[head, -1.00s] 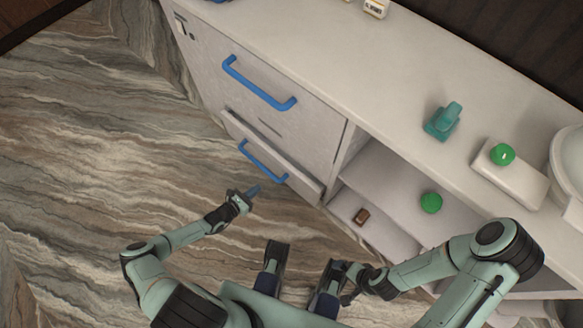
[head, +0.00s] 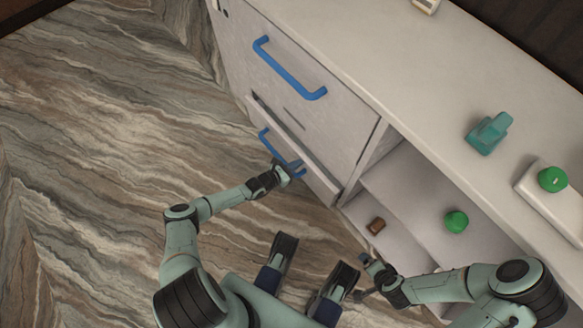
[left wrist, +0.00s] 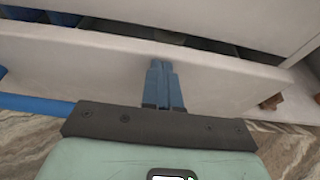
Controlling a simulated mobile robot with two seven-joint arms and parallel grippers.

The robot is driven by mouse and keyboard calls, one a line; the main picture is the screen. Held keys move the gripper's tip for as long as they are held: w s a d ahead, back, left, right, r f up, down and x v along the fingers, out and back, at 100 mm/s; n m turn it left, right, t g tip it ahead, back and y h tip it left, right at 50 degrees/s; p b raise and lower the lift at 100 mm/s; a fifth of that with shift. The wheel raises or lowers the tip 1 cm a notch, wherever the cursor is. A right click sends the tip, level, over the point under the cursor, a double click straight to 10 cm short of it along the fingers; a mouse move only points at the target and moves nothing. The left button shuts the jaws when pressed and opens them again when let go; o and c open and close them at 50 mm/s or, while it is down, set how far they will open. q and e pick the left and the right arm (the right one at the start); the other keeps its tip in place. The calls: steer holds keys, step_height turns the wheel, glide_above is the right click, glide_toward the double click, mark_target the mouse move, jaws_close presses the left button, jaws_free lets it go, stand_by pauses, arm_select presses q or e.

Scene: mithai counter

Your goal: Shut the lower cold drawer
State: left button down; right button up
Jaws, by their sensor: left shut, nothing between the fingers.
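The lower cold drawer (head: 322,184) is a pale front panel with a blue bar handle (head: 267,143), standing slightly out from the cabinet. In the left wrist view, the drawer front (left wrist: 80,65) has a dark gap behind its top edge, and part of the blue handle (left wrist: 30,104) shows at left. My left gripper (head: 292,170) is shut and empty at the drawer front, beside the right end of the handle. Its blue fingertips (left wrist: 160,72) point at the panel; contact is hard to tell. My right gripper (head: 370,266) is low near the open shelves, its jaws unclear.
The upper drawer's blue handle (head: 288,70) is above. Open shelves to the right hold a green round item (head: 456,221) and a small brown item (head: 377,225). The counter bears a teal object (head: 489,132) and a green-topped white box (head: 552,180). The marbled floor at left is clear.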

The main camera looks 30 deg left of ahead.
mark_target(305, 157)
arm_select(q)
steer(key=w, duration=0.1)
steer(key=w+d, duration=0.1)
steer(key=w+b, duration=0.1)
steer(key=w, duration=0.1)
steer(key=shift+d, duration=0.35)
steer(key=shift+w+r, duration=0.2)
arm_select(e)
steer(key=shift+s+d+f, duration=0.15)
steer(key=shift+s+f, duration=0.45)
steer(key=shift+f, duration=0.1)
